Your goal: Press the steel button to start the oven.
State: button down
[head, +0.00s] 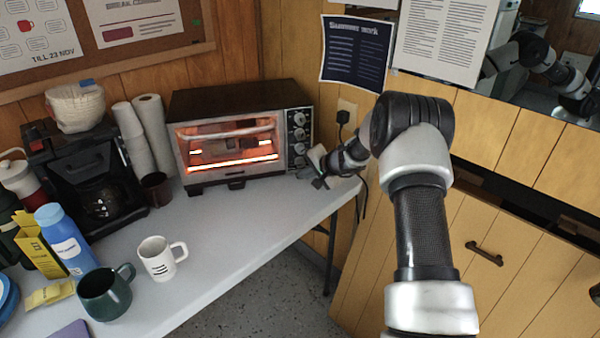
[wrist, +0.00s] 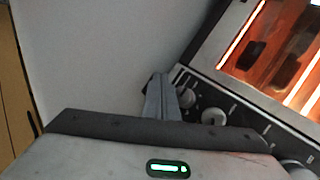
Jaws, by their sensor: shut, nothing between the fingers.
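The toaster oven (head: 240,95) stands at the back of the table with its heating elements glowing orange behind the glass door; the glow also shows in the wrist view (wrist: 280,50). Its control panel on the right side carries a column of round knobs (head: 299,118). In the wrist view, a small round steel-coloured control (wrist: 187,98), which looks like the button, lies at the panel's end, just right of my fingertips. My gripper (head: 318,182) is shut and empty beside the panel's lower end. In the wrist view, its fingers (wrist: 160,96) are together; whether they touch the panel is unclear.
A white mug (head: 158,260), green mug (head: 106,294) and blue bottle (head: 66,240) are nearer. A cord hangs from the wall socket (head: 346,115) behind my gripper.

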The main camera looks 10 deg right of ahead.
jog(key=shift+s+f+b, duration=0.1)
jog(key=shift+s+b, duration=0.05)
jog(key=shift+b, duration=0.2)
jog(key=shift+s+b, duration=0.15)
jog(key=shift+b, duration=0.15)
jog(key=shift+s+d+b, duration=0.1)
jog(key=shift+s+b, duration=0.4)
jog(key=shift+b, duration=0.05)
jog(key=shift+s+d+f+b, duration=0.1)
jog(key=shift+s+b, duration=0.4)
jog(key=shift+b, duration=0.4)
jog(key=shift+s+b, duration=0.7)
jog(key=shift+b, duration=0.1)
jog(key=shift+s+d+b, duration=0.2)
jog(key=shift+s+b, duration=0.7)
jog(key=shift+s, duration=0.4)
jog(key=shift+r, duration=0.2)
